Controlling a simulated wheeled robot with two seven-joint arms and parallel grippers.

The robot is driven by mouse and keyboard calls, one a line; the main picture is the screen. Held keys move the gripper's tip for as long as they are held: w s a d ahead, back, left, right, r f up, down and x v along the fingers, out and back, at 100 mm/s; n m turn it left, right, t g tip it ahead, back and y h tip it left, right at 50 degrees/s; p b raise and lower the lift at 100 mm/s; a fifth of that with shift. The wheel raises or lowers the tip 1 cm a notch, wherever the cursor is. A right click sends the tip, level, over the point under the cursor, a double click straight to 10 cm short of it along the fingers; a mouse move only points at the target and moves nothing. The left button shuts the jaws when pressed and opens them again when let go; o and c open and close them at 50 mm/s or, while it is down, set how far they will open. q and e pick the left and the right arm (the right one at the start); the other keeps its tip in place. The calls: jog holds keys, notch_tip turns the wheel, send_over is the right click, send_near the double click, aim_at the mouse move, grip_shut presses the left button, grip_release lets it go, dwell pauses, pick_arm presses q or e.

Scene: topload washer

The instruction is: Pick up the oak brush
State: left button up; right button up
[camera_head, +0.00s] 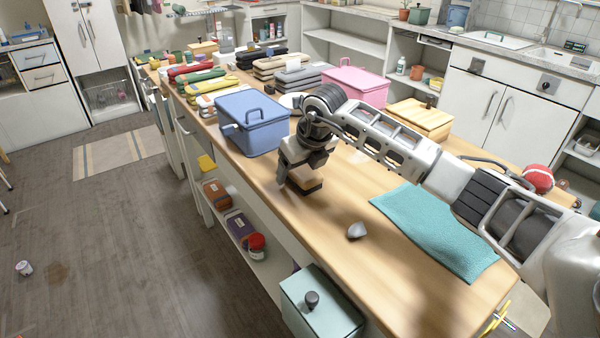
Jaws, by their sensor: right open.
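A small brown wooden block with a dark part, which looks like the oak brush (305,179), is near the left edge of the wooden counter. My right gripper (300,174) points down right at it, with the jaws open. The gripper hides part of the brush. I cannot tell whether the fingers touch it or stand around it. My left gripper is not in view.
A blue lidded box (252,128) stands close behind my right gripper on the wooden counter (400,290). A teal cloth (435,232) and a small grey-white object (356,231) lie nearer. Folded textiles, a pink box (355,84) and a wooden box (420,118) stand farther back.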

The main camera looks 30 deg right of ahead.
jog(key=shift+f, duration=0.2)
dwell(0.4)
jog(key=c, duration=1.1)
